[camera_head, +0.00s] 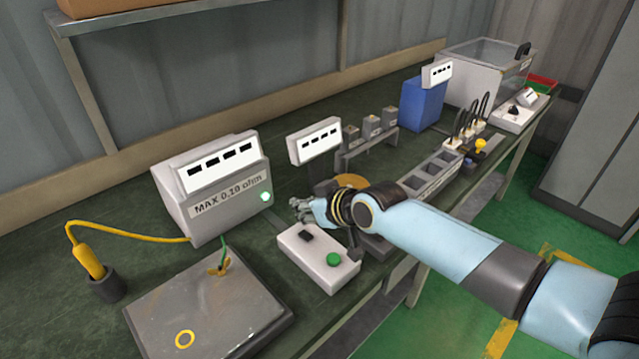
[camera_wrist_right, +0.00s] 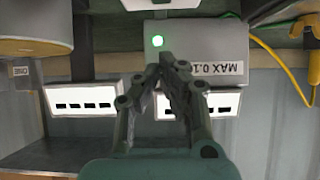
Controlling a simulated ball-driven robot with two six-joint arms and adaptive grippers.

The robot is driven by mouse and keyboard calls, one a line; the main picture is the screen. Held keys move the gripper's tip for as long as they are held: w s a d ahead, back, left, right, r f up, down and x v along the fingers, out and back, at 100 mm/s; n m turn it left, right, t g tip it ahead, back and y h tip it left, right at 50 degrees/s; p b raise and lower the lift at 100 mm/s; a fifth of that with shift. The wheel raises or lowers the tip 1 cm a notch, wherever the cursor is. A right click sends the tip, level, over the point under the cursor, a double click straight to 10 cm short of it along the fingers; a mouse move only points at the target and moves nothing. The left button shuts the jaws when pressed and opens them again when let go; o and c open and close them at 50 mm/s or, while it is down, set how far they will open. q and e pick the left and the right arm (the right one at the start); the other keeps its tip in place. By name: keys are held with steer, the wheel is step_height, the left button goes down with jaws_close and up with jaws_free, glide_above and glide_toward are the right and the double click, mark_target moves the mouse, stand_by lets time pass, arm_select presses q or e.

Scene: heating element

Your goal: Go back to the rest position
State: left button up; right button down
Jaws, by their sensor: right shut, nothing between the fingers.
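My right gripper (camera_head: 305,208) reaches in from the right in the head view, just above the white control box with a green button (camera_head: 333,259). In the right wrist view my right gripper (camera_wrist_right: 168,60) has its fingertips together with nothing between them. Behind it is the grey meter marked MAX 0.10 ohm (camera_head: 222,192) with a lit green lamp (camera_head: 266,196). That meter also shows upside down in the wrist view (camera_wrist_right: 205,65). My left gripper is not in view.
A metal plate (camera_head: 215,305) and a yellow probe (camera_head: 90,262) in a dark holder are at the front left. Displays, a grey slotted tray (camera_head: 432,174), a blue box (camera_head: 423,103) and a lidded case (camera_head: 482,72) line the bench. Green floor is free at right.

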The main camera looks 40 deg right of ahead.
steer(key=s+r, duration=0.5)
steer(key=r, duration=0.2)
steer(key=shift+s+d+r, duration=0.2)
steer(key=shift+s+r, duration=0.05)
steer(key=s+a+r+g+h, duration=0.1)
steer(key=s+a+g, duration=0.15)
steer(key=s, duration=0.45)
steer(key=s+a+r+g, duration=0.1)
steer(key=s+g, duration=0.2)
steer(key=s, duration=0.4)
steer(key=s+a+r+g+h, duration=0.1)
steer(key=s+r+g, duration=0.1)
steer(key=s, duration=0.6)
step_height(320, 180, down, 37)
steer(key=s+d+g+b, duration=0.1)
steer(key=d+b, duration=0.2)
steer(key=b, duration=0.7)
steer(key=s+f+g+b, duration=0.1)
steer(key=s+f+b, duration=0.3)
steer(key=s+f, duration=0.5)
steer(key=s+f+b, duration=0.4)
steer(key=s+f, duration=0.5)
steer(key=f, duration=0.6)
steer(key=shift+s+d+f+g+b, duration=0.2)
steer(key=shift+s+d+g+b, duration=0.1)
steer(key=shift+s+g, duration=0.1)
